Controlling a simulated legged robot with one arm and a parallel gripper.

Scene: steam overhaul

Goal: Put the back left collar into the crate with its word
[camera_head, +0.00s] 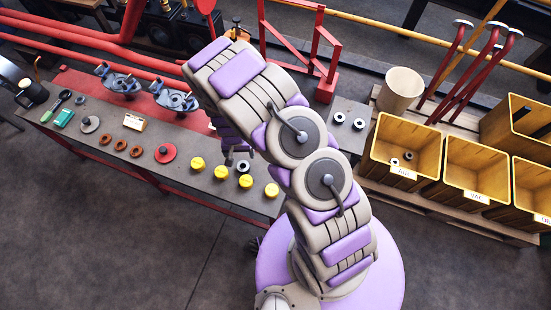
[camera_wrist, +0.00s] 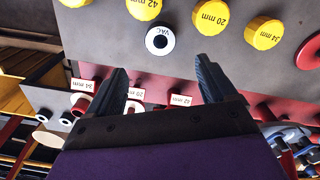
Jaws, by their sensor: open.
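A white collar with a dark centre hole, marked VAC (camera_wrist: 160,40), lies among the yellow caps; it also shows in the head view (camera_head: 245,181). Two similar collars lie farther back on the bench, the left one (camera_head: 339,117) and the right one (camera_head: 359,124); I cannot read their words. Open wooden crates stand at the right: the left crate (camera_head: 376,170) with a tag that looks like AIR, the middle crate (camera_head: 456,192) tagged VAC, and a right crate (camera_head: 527,214) whose tag is cut off. My gripper (camera_wrist: 160,72) is open and empty, above the bench near the VAC collar.
Yellow caps (camera_head: 272,190) lie on both sides of the VAC collar. Two rings (camera_head: 408,156) sit in the left crate. A cream bucket (camera_head: 401,88) and red levers (camera_head: 470,75) stand behind the crates. My arm hides part of the bench (camera_head: 190,150).

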